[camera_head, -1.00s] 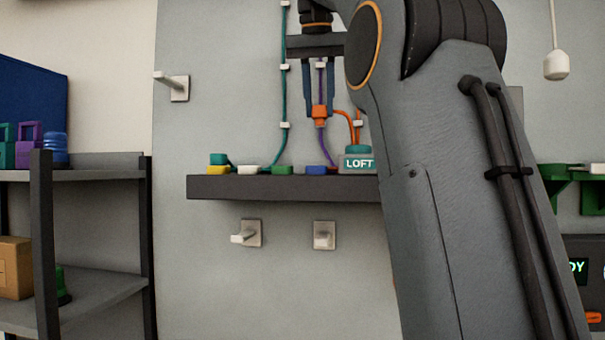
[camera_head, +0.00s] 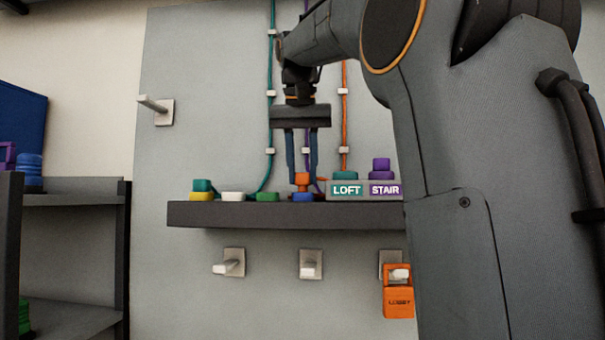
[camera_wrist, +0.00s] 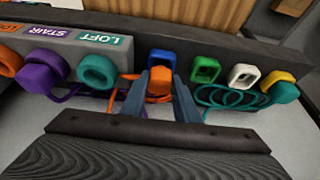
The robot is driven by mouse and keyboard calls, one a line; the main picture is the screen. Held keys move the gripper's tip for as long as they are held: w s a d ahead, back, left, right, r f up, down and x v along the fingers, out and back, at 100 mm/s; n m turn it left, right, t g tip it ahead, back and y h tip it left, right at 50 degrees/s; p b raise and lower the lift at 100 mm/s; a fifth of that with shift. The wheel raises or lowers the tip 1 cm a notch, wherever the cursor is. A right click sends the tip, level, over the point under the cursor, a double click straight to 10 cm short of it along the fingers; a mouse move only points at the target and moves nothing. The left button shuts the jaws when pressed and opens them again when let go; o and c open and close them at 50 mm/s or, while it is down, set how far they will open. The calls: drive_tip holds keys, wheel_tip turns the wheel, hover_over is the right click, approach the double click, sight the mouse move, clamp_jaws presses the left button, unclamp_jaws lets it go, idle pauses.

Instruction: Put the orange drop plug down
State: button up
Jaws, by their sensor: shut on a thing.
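The orange drop plug (camera_head: 302,178) is between the two fingers of my gripper (camera_head: 302,182), which is shut on it. It sits directly over the blue socket (camera_head: 303,197) on the dark shelf and looks to meet its top; whether it is seated cannot be told. In the wrist view the orange plug (camera_wrist: 157,99) shows between the blue-grey fingers, with the blue socket (camera_wrist: 162,59) right beyond it. An orange cord runs up the wall.
On the shelf (camera_head: 230,215), green (camera_head: 267,197), white (camera_head: 233,197) and yellow (camera_head: 201,196) blocks stand to the left, a teal plug on the yellow one. LOFT (camera_head: 346,190) and STAIR (camera_head: 384,190) blocks stand to the right. An orange LOBBY tag (camera_head: 398,303) hangs below.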

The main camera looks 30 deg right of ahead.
drive_tip(key=shift+f, duration=0.35)
drive_tip(key=shift+f, duration=0.3)
drive_tip(key=o, duration=1.1)
drive_tip(key=shift+c, duration=0.2)
drive_tip(key=shift+r, duration=0.1)
drive_tip(key=shift+r, duration=0.5)
drive_tip(key=v, duration=1.1)
drive_tip(key=shift+s+a, duration=0.2)
drive_tip(key=shift+r, duration=0.15)
